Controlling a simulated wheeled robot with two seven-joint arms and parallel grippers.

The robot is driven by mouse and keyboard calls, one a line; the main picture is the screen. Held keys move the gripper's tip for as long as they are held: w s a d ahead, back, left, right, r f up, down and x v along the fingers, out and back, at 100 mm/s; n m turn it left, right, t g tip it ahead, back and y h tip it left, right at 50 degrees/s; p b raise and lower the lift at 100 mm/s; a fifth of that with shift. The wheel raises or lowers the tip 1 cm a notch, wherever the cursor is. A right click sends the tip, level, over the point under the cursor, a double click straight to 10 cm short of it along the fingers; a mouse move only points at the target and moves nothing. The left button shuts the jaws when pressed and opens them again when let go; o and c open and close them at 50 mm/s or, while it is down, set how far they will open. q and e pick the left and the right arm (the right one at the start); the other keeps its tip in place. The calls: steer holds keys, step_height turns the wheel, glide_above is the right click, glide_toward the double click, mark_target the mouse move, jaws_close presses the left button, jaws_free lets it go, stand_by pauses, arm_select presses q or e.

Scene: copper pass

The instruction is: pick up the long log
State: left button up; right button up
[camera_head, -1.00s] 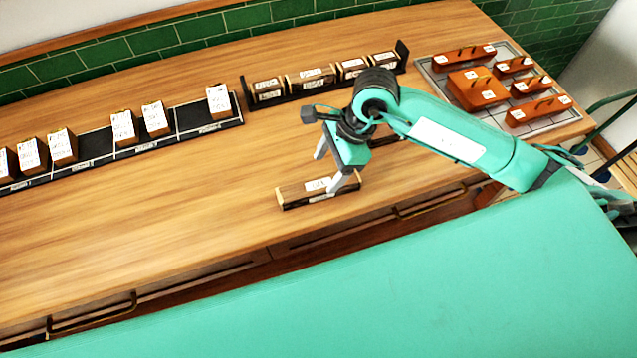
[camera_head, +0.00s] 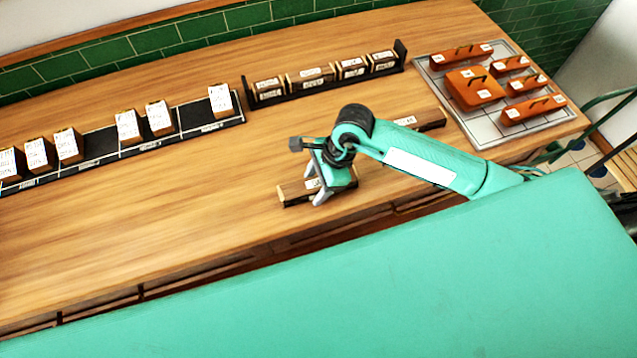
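A log with dark bark, pale wood and a white label (camera_head: 293,192) lies near the counter's front edge. My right gripper (camera_head: 315,184) is low over it, pointing down. Its fingers stand apart, one on the near side and one on the far side of the log; whether they touch it I cannot tell. The gripper body hides part of the log. A second labelled log (camera_head: 428,120) lies farther back to the right, partly hidden behind my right arm, so I cannot compare their full lengths. My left gripper is not in view.
A black rack (camera_head: 325,84) at the back holds several short logs. A long black tray (camera_head: 98,146) with labelled blocks runs along the left. A grid board (camera_head: 480,130) with orange handled blocks is at the right. The counter's left middle (camera_head: 150,210) is clear.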

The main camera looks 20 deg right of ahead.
steer(key=c, duration=0.9)
steer(key=shift+o, duration=0.2)
steer(key=shift+r, duration=0.1)
